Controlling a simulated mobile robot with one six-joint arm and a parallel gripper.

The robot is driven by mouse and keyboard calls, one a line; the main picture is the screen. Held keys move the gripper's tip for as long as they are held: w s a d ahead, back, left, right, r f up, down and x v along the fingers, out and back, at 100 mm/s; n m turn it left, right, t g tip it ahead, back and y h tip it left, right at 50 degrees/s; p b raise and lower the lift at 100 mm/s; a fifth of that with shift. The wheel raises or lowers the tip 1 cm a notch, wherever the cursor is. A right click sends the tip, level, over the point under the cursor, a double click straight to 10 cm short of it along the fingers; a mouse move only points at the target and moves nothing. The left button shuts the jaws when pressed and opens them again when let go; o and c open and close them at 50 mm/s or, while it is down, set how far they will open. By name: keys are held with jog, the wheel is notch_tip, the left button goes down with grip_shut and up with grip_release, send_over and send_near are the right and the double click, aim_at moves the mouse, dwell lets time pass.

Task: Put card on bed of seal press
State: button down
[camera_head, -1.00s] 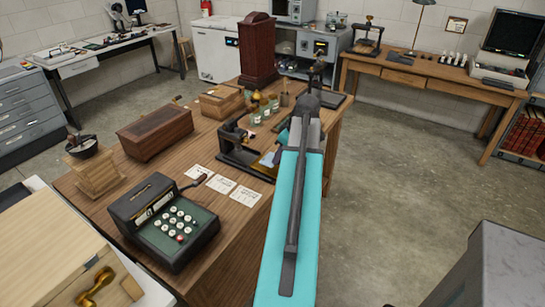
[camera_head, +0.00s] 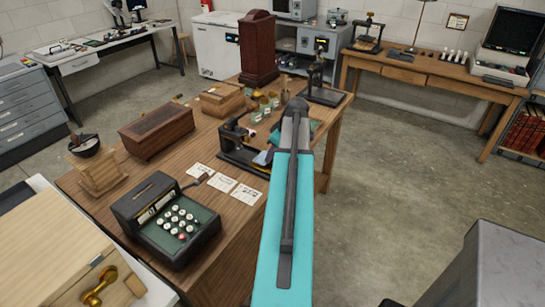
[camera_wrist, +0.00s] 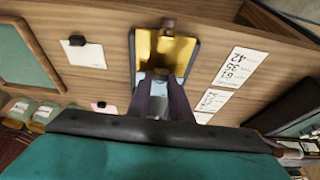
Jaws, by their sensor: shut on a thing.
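A black press (camera_head: 238,148), which I take to be the seal press, stands on the wooden table in the head view. The wrist view shows a yellow plate (camera_wrist: 160,48) in a dark frame with a brown knob at its top. My gripper (camera_wrist: 160,78) is over the lower part of this plate, shut on a pale blue card (camera_wrist: 138,102) whose edges show beside the fingers. The card also shows as a bluish patch beside the press (camera_head: 262,158). The fingers hide much of it, and I cannot tell whether it touches the plate.
White number cards (camera_head: 221,183) lie in front of the press, near an adding machine (camera_head: 165,218). A wooden box (camera_head: 157,132), several jars (camera_head: 255,115) and another black press (camera_head: 318,82) stand on the same table. Open floor (camera_head: 410,190) lies to the right.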

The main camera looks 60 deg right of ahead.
jog(key=shift+f, duration=0.85)
jog(key=shift+f, duration=0.1)
jog(key=c, duration=1.9)
grip_release()
jog(key=shift+r, duration=0.25)
jog(key=b+v, duration=0.2)
jog(key=v, duration=0.9)
jog(key=shift+s+r, duration=0.15)
jog(key=shift+r, duration=0.25)
